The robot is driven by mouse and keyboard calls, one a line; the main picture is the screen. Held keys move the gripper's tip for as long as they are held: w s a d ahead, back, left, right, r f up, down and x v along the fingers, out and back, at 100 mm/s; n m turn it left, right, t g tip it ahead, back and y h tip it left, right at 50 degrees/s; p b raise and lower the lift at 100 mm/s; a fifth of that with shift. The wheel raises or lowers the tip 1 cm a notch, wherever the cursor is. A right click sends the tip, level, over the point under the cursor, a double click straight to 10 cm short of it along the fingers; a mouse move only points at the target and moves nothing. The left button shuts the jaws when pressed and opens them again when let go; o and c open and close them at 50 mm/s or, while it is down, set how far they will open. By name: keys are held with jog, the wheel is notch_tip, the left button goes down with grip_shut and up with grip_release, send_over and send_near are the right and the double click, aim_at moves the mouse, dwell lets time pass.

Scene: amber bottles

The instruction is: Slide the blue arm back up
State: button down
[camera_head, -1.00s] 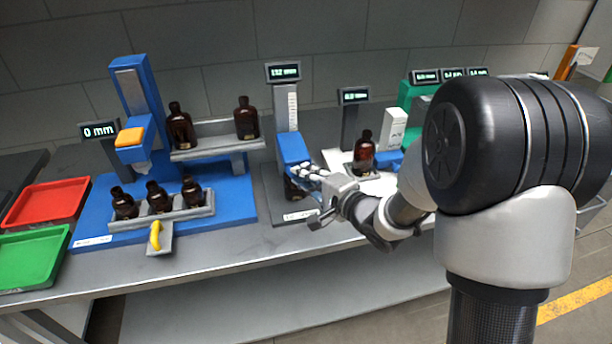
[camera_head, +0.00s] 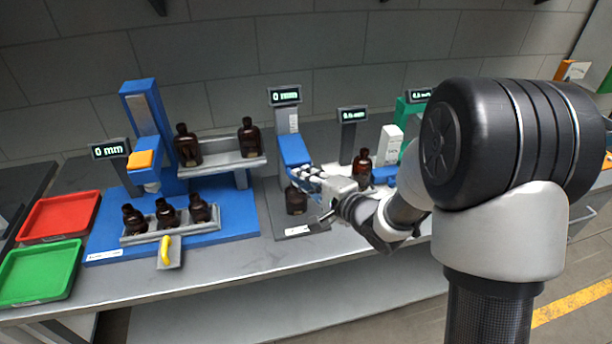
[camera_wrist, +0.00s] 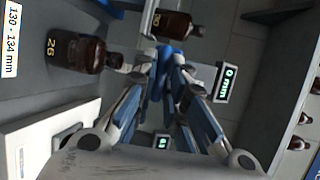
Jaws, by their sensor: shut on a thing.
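The blue arm (camera_head: 294,151) is on the upright column of the middle height gauge (camera_head: 286,122) in the head view. My gripper (camera_head: 307,173) is shut on its lower front end. In the wrist view the blue arm (camera_wrist: 172,54) sits between the fingertips of my gripper (camera_wrist: 173,72). A brown bottle (camera_head: 296,201) stands on the gauge's base below the blue arm; it shows in the wrist view marked 26 (camera_wrist: 84,54). The gauge's display (camera_head: 285,96) reads 0 mm.
A blue station (camera_head: 233,222) with several brown bottles, an orange block (camera_head: 141,159) and a yellow handle (camera_head: 165,250) stands left. Red (camera_head: 60,216) and green (camera_head: 39,272) trays lie far left. Another bottle (camera_head: 362,168) and a white box (camera_head: 389,142) stand close on the right.

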jog(key=shift+w+r, duration=0.1)
jog(key=shift+r, duration=0.15)
jog(key=c, duration=1.9)
grip_release()
jog(key=shift+c, duration=0.2)
jog(key=shift+o, duration=1.4)
jog(key=shift+f, duration=0.1)
jog(key=v, duration=1.2)
jog(key=shift+d, duration=0.1)
